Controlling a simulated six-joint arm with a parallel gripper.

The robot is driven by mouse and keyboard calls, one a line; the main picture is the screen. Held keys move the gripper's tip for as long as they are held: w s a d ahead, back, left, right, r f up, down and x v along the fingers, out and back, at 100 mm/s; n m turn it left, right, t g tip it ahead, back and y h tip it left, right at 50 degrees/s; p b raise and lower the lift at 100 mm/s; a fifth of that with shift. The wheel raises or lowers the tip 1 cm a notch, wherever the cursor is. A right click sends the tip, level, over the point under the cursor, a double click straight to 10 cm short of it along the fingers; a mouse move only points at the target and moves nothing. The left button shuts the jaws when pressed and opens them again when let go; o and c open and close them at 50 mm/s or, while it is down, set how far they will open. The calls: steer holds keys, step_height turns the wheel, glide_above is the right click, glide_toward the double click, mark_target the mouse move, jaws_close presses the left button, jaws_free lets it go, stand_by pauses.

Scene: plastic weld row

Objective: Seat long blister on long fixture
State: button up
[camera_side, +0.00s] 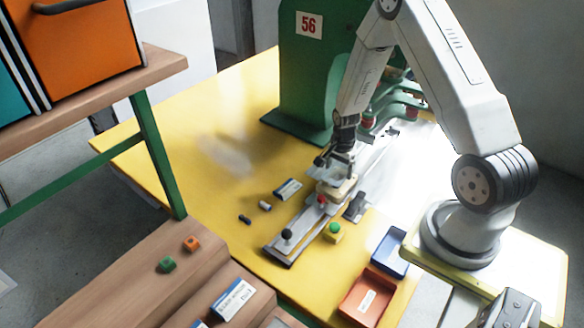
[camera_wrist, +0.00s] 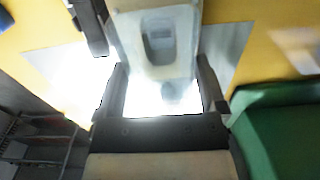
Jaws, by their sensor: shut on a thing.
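My gripper (camera_side: 338,163) is over the metal slide rail, in front of the green machine. It is shut on a clear, thin piece, the long blister (camera_side: 329,174), just above a cream fixture (camera_side: 337,190). In the wrist view my two fingers (camera_wrist: 160,92) stand apart on either side of the pale blister (camera_wrist: 178,92), which is washed out by glare. The cream fixture with its oblong recess (camera_wrist: 158,36) lies just beyond the fingertips there. I cannot tell whether the blister touches the fixture.
The green machine (camera_side: 306,75) marked 56 stands behind. A black knob (camera_side: 287,234) is at the rail's near end, and a yellow box with a green button (camera_side: 333,231) beside it. A blue bin (camera_side: 390,252) and an orange bin (camera_side: 367,296) stand at the front right. The yellow table's left is mostly clear.

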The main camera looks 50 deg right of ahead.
steer(key=shift+f, duration=1.3)
stand_by(0.8)
steer(key=o, duration=0.7)
steer(key=shift+c, duration=0.2)
steer(key=shift+r, duration=0.1)
steer(key=shift+r, duration=3.4)
